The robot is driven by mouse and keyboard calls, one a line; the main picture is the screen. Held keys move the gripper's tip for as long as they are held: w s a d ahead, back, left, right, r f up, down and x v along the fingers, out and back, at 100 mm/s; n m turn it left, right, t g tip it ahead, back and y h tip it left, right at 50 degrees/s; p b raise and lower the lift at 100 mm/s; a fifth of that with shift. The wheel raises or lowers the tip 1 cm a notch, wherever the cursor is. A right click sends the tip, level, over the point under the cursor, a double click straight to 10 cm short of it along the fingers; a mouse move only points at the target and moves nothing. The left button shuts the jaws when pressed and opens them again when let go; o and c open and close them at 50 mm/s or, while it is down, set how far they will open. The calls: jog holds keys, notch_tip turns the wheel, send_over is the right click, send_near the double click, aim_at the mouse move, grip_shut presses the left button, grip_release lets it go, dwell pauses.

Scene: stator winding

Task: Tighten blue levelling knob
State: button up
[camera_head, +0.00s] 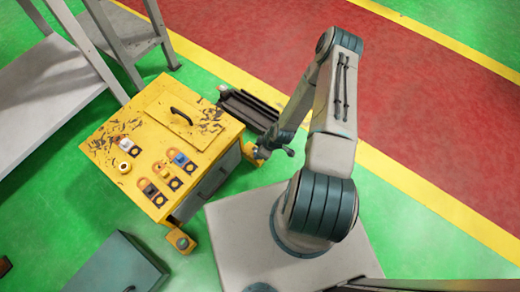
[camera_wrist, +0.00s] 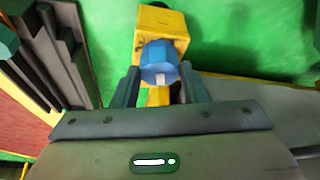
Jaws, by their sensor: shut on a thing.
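The blue levelling knob (camera_wrist: 159,57) is in the upper middle of the wrist view, in front of a yellow block (camera_wrist: 160,20). My gripper (camera_wrist: 160,85) has one finger on each side of the knob and is shut on it. In the head view my gripper (camera_head: 262,153) is at the right side of the yellow cabinet (camera_head: 205,130), low down near its far right corner. The knob is too small and covered there to make out.
A dark ribbed part (camera_head: 248,108) lies behind the cabinet, close to my arm; it also shows at left in the wrist view (camera_wrist: 58,55). A grey box (camera_head: 115,268) stands at front left. A grey metal frame (camera_head: 55,75) stands at upper left. Green floor lies between.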

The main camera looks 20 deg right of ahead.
jog(key=m, duration=0.1)
jog(key=m+t+h+p, duration=0.1)
jog(key=m, duration=0.1)
jog(key=shift+s+a+r+m, duration=0.1)
jog(key=shift+r+m, duration=0.05)
jog(key=shift+m, duration=0.15)
jog(key=m, duration=0.2)
jog(key=m+h+p, duration=0.1)
jog(key=m, duration=0.1)
jog(key=shift+a+m+t+h, duration=0.1)
jog(key=shift+m+t+h, duration=0.2)
jog(key=shift+t, duration=0.1)
jog(key=m+h+p, duration=0.1)
jog(key=m, duration=0.3)
jog(key=shift+a+h, duration=0.15)
jog(key=shift+h, duration=0.25)
jog(key=m, duration=0.2)
jog(key=m+h+p, duration=0.1)
jog(key=m, duration=0.1)
jog(key=shift+m+h, duration=0.3)
jog(key=shift+g, duration=0.3)
jog(key=o, duration=1)
jog(key=p+v, duration=0.4)
jog(key=v, duration=0.9)
jog(key=shift+s+a+r+p, duration=0.1)
jog(key=shift+a+r+p, duration=0.05)
jog(key=shift+r+p, duration=0.2)
